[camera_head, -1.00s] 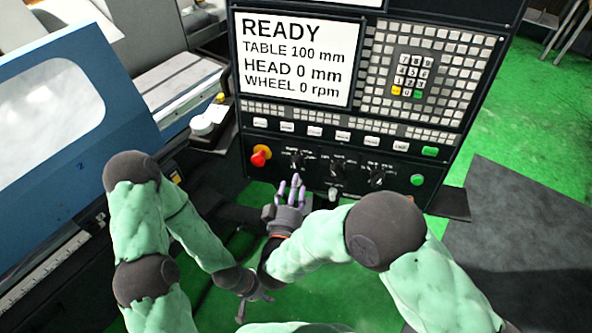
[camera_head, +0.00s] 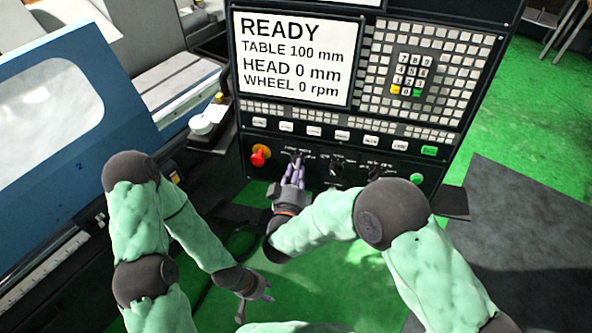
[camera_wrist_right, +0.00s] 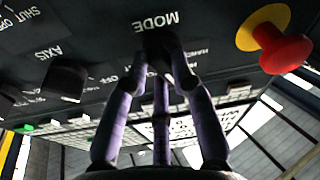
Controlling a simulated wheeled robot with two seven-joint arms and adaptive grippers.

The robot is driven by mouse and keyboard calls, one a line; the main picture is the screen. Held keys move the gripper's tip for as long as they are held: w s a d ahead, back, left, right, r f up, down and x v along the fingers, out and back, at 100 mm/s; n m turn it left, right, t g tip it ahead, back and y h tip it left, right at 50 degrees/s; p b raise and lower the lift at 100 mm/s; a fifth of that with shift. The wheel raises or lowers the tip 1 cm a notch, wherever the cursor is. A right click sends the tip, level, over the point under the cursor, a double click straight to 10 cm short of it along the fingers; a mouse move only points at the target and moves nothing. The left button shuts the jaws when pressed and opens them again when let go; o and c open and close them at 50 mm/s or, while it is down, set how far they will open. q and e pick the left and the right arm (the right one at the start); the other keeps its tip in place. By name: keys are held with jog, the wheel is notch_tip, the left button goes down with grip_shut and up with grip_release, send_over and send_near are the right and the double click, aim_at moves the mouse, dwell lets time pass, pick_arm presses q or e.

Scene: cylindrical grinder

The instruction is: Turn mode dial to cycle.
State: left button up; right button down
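The mode dial (camera_wrist_right: 160,44) is a black knob under the upside-down word MODE in the right wrist view. My right gripper (camera_wrist_right: 160,66) has its purple fingers around the dial, bent in against its sides. The fingers hide part of the knob and some position labels, so I cannot read its setting. In the head view my right gripper (camera_head: 293,168) is at the leftmost of the black dials on the lower panel and covers most of it. My left gripper (camera_head: 256,298) hangs low over the green floor, empty, its fingers spread.
A red emergency knob (camera_head: 260,155) on a yellow base sits just left of the mode dial. The axis dial (camera_wrist_right: 66,78) and another dial (camera_head: 376,174) are to the right in the head view. The screen (camera_head: 294,57) reads READY. A blue machine door (camera_head: 60,150) stands at left.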

jog(key=shift+a+f+m+g+h+b, duration=0.15)
jog(key=shift+m+h+b, duration=0.35)
jog(key=shift+m+b, duration=1.55)
jog(key=shift+a+f+m+g+h+b, duration=0.15)
jog(key=shift+m+h+b, duration=0.35)
jog(key=shift+m+b, duration=1.55)
jog(key=shift+d+r+m+p, duration=0.1)
jog(key=shift+r+m+p, duration=0.05)
jog(key=shift+m+p, duration=0.45)
jog(key=c, duration=1)
grip_release()
jog(key=shift+c, duration=0.2)
